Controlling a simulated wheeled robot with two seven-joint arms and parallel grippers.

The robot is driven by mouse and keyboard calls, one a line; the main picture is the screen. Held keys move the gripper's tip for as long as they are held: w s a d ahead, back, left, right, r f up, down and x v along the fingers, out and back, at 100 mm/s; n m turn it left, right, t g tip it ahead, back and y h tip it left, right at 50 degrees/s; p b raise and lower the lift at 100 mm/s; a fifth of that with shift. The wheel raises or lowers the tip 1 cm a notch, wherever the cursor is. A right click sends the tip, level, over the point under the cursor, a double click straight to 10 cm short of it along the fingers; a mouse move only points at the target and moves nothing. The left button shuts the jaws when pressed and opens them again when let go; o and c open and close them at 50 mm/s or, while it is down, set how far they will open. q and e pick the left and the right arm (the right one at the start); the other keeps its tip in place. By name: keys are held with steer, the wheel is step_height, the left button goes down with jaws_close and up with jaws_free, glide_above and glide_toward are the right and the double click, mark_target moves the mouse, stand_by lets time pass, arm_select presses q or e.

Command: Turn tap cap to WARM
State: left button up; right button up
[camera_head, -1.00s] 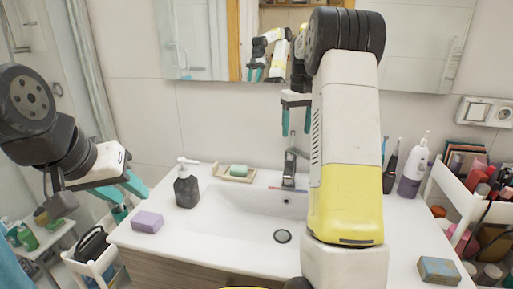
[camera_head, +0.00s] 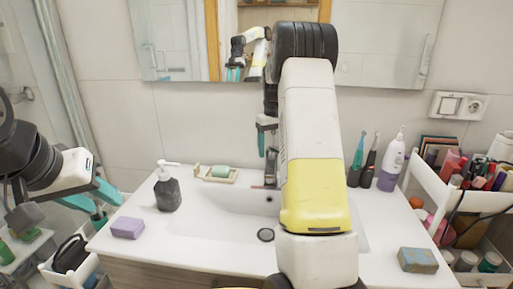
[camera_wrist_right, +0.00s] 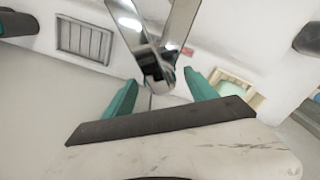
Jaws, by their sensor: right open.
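The chrome tap (camera_head: 271,168) stands at the back of the white sink, partly hidden by my right arm in the head view. In the right wrist view the tap (camera_wrist_right: 158,62) is close up, with its end between and ahead of the two teal fingers. My right gripper (camera_head: 263,143) is open and points down at the tap's upper part; in the wrist view the gripper (camera_wrist_right: 160,80) has gaps on both sides of the tap. A small red mark (camera_wrist_right: 188,52) shows beside it. My left gripper (camera_head: 110,205) hangs at the left, apart from everything; its jaws are unclear.
A soap dispenser (camera_head: 167,188), purple sponge (camera_head: 128,228) and green soap (camera_head: 220,171) on a dish stand left of the basin. The mirror (camera_head: 385,45) is behind.

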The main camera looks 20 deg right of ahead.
steer(key=shift+c, duration=0.5)
jaws_close()
steer(key=shift+m, duration=0.4)
steer(key=m, duration=0.3)
steer(key=shift+m, duration=2.1)
steer(key=shift+r, duration=0.1)
steer(key=shift+o, duration=0.5)
jaws_free()
